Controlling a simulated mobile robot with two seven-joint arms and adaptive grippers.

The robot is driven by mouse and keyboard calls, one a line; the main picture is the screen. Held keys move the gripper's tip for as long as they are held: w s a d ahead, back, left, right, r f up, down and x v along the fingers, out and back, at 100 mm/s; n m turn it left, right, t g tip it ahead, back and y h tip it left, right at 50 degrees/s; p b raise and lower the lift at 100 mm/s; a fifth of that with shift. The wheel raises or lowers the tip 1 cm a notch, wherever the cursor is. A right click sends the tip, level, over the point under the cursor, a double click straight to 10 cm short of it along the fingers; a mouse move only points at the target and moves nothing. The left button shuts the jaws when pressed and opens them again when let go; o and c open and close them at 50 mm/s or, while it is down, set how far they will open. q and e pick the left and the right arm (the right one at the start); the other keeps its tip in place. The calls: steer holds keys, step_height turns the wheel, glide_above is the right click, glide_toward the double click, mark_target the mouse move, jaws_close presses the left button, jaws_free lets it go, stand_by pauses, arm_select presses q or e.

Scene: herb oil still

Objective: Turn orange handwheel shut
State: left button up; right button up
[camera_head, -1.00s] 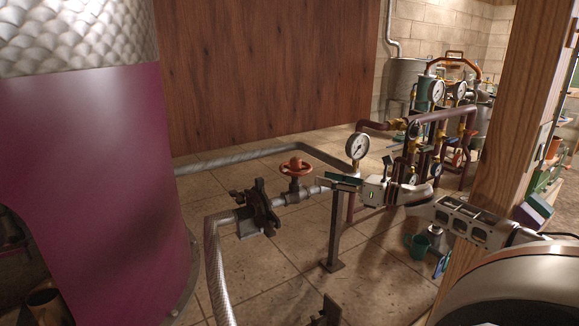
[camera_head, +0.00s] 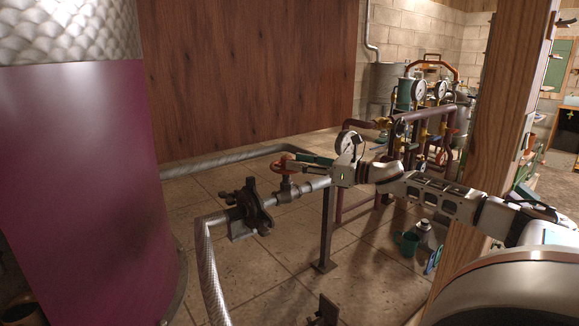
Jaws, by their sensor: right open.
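The orange handwheel (camera_head: 283,164) sits on top of a valve in the grey pipe, left of the picture's middle. My right gripper (camera_head: 303,160) reaches in from the right, with its fingers at the right side of the wheel. It is open. A finger with a green pad overlaps the wheel's right edge in the picture. I cannot tell whether it touches the rim, and the wheel's right part is partly hidden. My left gripper is not in view.
A dark flanged fitting (camera_head: 248,208) is on the pipe left of the valve. A metal post (camera_head: 326,230) holds up the pipe. A wooden post (camera_head: 504,120) rises at right. A green mug (camera_head: 406,242) is on the floor.

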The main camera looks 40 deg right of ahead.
steer(key=shift+w+a+f+b, duration=0.2)
steer(key=shift+w+b, duration=0.25)
steer(key=shift+w, duration=0.2)
steer(key=shift+w+a+b, duration=0.25)
steer(key=shift+w+b, duration=0.3)
steer(key=shift+b, duration=0.05)
steer(key=shift+w+r, duration=0.15)
steer(key=shift+w, duration=0.05)
steer(key=c, duration=1.1)
